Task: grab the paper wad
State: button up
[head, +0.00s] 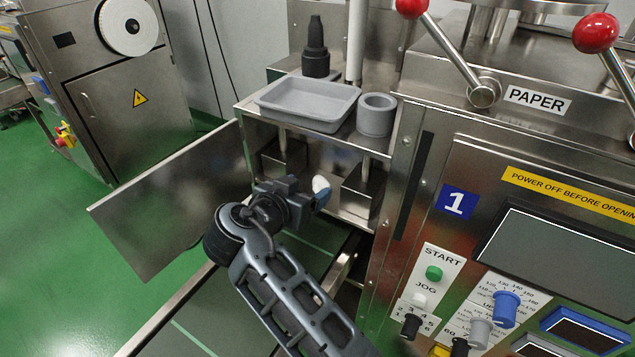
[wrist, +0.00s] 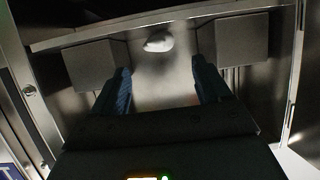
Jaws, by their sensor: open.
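The paper wad (wrist: 158,42) is a small white crumpled lump in the wrist view, lying between two grey metal blocks inside the machine's compartment. It also shows in the head view (head: 320,184), just beyond my gripper and partly covered by it. My gripper (wrist: 160,80) is open, its two blue fingers apart, with the wad ahead of the gap between them and roughly centred. No contact with the wad shows. In the head view my gripper (head: 322,196) reaches into the opening below the shelf.
Two metal blocks (wrist: 97,67) (wrist: 234,47) flank the wad. A shelf above holds a grey tray (head: 307,103) and a grey cup (head: 376,115). An open metal door (head: 170,200) stands at left. A control panel (head: 433,290) is at right.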

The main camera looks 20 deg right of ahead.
aim_at(319, 182)
jog(key=x, duration=0.5)
jog(key=shift+w+d+f, duration=0.15)
jog(key=shift+d+f, duration=0.05)
jog(key=shift+f, duration=0.1)
jog(key=shift+c, duration=0.2)
jog(key=c, duration=1)
